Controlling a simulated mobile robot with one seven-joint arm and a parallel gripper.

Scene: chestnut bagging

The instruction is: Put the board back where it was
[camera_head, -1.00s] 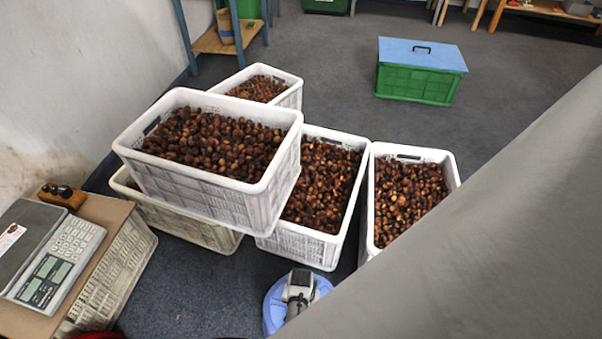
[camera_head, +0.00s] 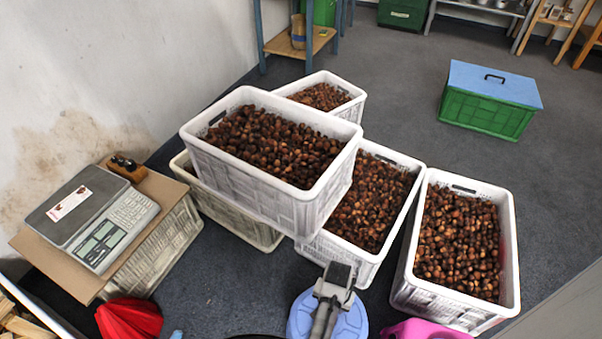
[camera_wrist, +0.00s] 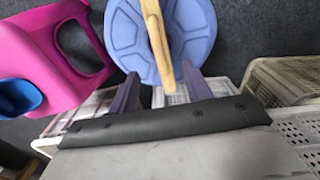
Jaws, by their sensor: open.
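A narrow pale wooden piece (camera_wrist: 156,40) shows over the blue round stool top (camera_wrist: 125,30) in the wrist view; I cannot tell whether it is the board's edge or a handle. My gripper (camera_wrist: 160,72) is open, its two fingers apart on either side of the wooden piece's near end. In the head view, my gripper (camera_head: 333,290) is over the blue round top (camera_head: 300,322), and the wooden piece cannot be made out. A flat blue board-like lid (camera_head: 495,80) with a black handle lies on a green crate (camera_head: 485,115) at the back right.
White crates (camera_head: 270,180) full of chestnuts, one stacked above others, fill the middle. A scale (camera_head: 100,225) stands on cardboard at left.

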